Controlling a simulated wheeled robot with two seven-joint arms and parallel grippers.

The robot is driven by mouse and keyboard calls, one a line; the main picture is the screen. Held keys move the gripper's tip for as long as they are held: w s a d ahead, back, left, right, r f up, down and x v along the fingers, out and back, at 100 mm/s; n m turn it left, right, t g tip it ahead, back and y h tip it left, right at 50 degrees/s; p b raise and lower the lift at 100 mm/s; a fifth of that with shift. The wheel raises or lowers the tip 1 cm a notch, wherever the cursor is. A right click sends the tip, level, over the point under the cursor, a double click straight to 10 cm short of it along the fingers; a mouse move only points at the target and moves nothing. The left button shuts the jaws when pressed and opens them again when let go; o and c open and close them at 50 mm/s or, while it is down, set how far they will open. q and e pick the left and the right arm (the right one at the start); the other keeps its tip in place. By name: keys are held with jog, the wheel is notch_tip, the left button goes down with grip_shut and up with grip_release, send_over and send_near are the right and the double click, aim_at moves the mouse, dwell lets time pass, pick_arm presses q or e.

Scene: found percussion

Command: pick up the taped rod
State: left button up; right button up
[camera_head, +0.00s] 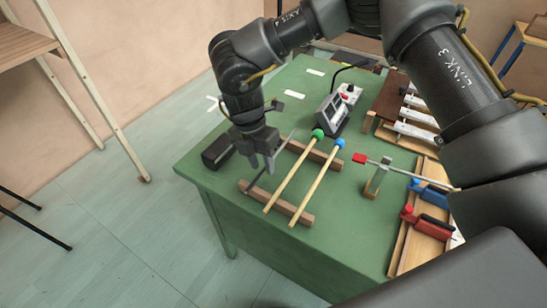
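A thin grey rod (287,140) lies slantwise across two wooden rails on the green table, left of two mallets. It looks like the taped rod, but I cannot make out tape on it. My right gripper (263,164) points down over the rod's middle. Its two fingers look apart, one on each side of the rod, and they hide part of it. I cannot tell if they touch it. The rod still rests on the rails. My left gripper is not in view.
A green-headed mallet (296,170) and a blue-headed mallet (317,181) lie close right of the rod. A black block (217,151) sits left of the gripper. A red-tipped beater (405,171) rests on a small stand. A grey device (331,114) stands behind.

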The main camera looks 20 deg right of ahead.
grip_shut()
